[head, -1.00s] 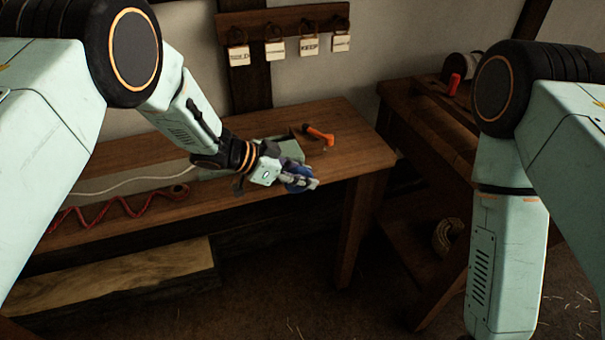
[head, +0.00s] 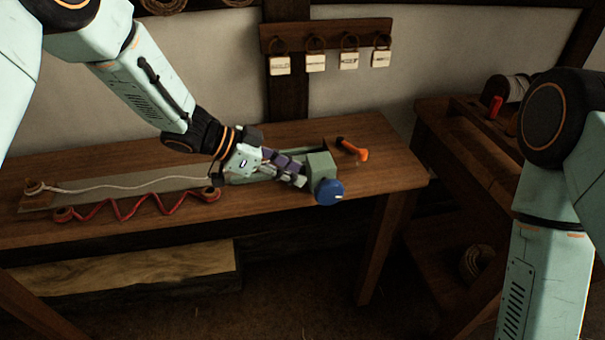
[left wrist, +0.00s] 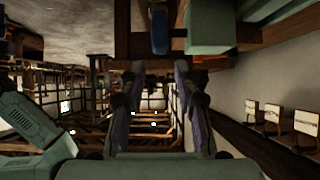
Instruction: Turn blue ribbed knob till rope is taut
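The blue ribbed knob (head: 329,191) is on the front end of a green-grey box (head: 320,168) on the bench, with a small pale mark on its face. It also shows at the top of the left wrist view (left wrist: 160,30). The whitish rope (head: 120,187) runs along a grey board from a round holder at the far left toward my gripper; it sags and waves. My left gripper (head: 290,172) is just left of the box and knob, apart from the knob. Its fingers stand apart and empty in the left wrist view (left wrist: 160,88). My right gripper is out of frame.
A red zigzag cord (head: 140,207) lies along the bench front. An orange-handled tool (head: 354,150) lies behind the box. Tags (head: 315,63) hang on a wall rack (head: 325,36). A second bench (head: 455,140) stands right, beyond a gap.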

